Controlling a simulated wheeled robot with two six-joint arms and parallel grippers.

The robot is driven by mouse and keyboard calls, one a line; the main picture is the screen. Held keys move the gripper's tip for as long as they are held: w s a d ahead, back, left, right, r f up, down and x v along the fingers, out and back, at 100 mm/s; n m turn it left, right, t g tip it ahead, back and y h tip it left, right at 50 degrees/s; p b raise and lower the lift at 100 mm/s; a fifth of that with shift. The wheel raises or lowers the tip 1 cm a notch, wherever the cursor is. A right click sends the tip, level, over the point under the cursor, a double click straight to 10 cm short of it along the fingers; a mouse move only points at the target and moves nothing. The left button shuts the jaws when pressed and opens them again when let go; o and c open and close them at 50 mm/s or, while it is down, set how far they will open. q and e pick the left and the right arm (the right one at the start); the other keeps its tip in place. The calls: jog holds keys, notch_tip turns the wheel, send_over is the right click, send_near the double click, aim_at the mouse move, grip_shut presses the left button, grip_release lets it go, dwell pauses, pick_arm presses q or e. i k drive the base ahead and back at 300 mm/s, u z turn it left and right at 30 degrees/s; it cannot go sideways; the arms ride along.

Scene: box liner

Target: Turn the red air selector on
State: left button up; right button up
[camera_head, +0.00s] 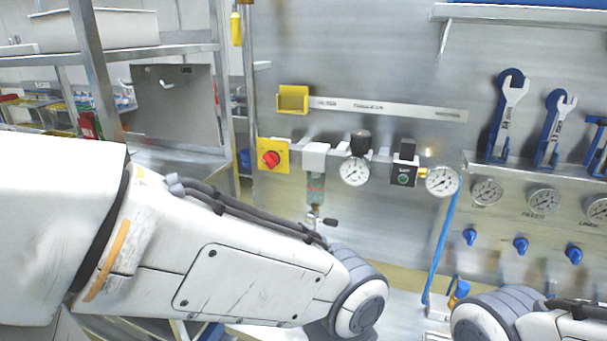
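The red air selector (270,159) is a red rotary knob on a yellow square plate (281,143), fixed on the wall at the left end of the air line. Its exact turn position is too small to tell. My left arm comes in from the left and crosses the lower left and middle of the view, below the selector, with its end joint at the bottom middle. My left gripper is not visible. Part of my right arm shows at the bottom right, and my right gripper is out of view.
To the selector's right are a filter with a clear bowl (315,188), a round gauge (354,171), a black regulator (404,172) and another gauge (442,181). A metal shelf rack (180,50) stands left. A panel with blue knobs (521,245) and hanging wrenches (507,110) are right.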

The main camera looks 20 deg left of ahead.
aim_at(271, 159)
jog(key=z, duration=1.95)
jog(key=k, duration=1.2)
jog(key=u, duration=2.05)
jog(key=i, duration=0.5)
jog(key=z, duration=0.05)
